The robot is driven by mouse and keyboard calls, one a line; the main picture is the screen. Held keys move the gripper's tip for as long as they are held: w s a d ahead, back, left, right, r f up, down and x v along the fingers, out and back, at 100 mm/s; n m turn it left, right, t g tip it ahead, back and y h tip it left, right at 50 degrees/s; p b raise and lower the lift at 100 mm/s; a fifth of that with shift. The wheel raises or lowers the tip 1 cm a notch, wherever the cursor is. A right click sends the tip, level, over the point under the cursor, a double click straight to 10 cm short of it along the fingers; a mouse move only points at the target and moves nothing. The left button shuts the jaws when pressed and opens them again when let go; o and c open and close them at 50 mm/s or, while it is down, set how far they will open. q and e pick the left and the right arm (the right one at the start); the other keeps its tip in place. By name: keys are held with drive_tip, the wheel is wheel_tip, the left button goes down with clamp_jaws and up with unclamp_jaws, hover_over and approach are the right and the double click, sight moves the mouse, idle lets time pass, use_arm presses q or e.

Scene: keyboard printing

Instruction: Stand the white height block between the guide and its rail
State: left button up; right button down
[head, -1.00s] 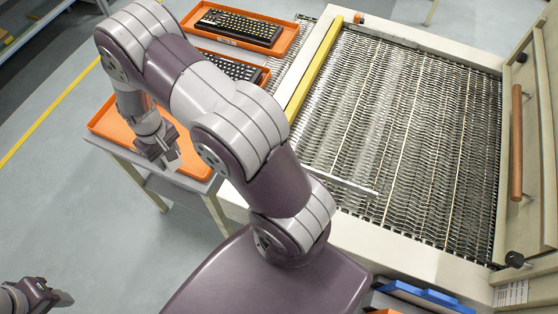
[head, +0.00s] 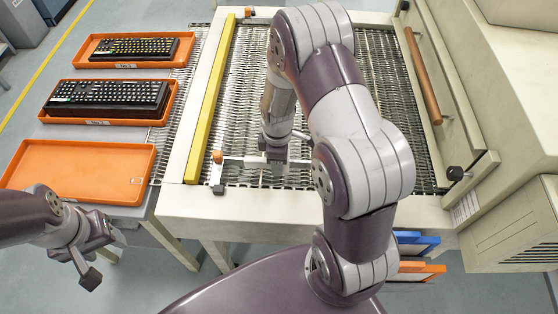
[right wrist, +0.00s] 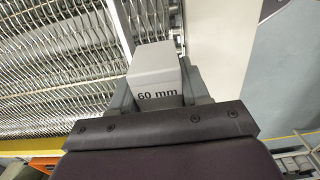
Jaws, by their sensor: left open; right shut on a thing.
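The white height block (right wrist: 154,68), marked "60 mm", is between the fingers of my right gripper (right wrist: 160,85), which is shut on it. In the head view my right gripper (head: 276,163) hangs over the near part of the mesh bed, to the right of the yellow bar; the block is hard to make out there. The yellow bar (head: 212,95), seemingly the guide, runs along the bed's left side. A thin pale metal strip (head: 242,159), possibly the rail, runs across the bed beside the gripper. My left gripper (head: 88,262) is open and empty near the orange tray.
The near orange tray (head: 80,170) is empty; two others (head: 165,108) (head: 92,60) hold black keyboards. Orange-topped fittings (head: 217,157) (head: 248,13) sit by the bar's ends. A hinged cover with a wooden handle (head: 422,75) bounds the bed's right side.

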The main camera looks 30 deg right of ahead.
sight(278, 180)
wheel_tip(278, 180, down, 6)
drive_tip(key=b, duration=0.4)
drive_tip(key=shift+f+b, duration=0.1)
drive_tip(key=shift+b, duration=0.2)
drive_tip(key=shift+f, duration=0.2)
drive_tip(key=shift+f, duration=0.4)
drive_tip(key=shift+c, duration=2.3)
unclamp_jaws()
wheel_tip(278, 180, up, 7)
drive_tip(key=p, duration=0.6)
drive_tip(key=shift+w+r, duration=0.1)
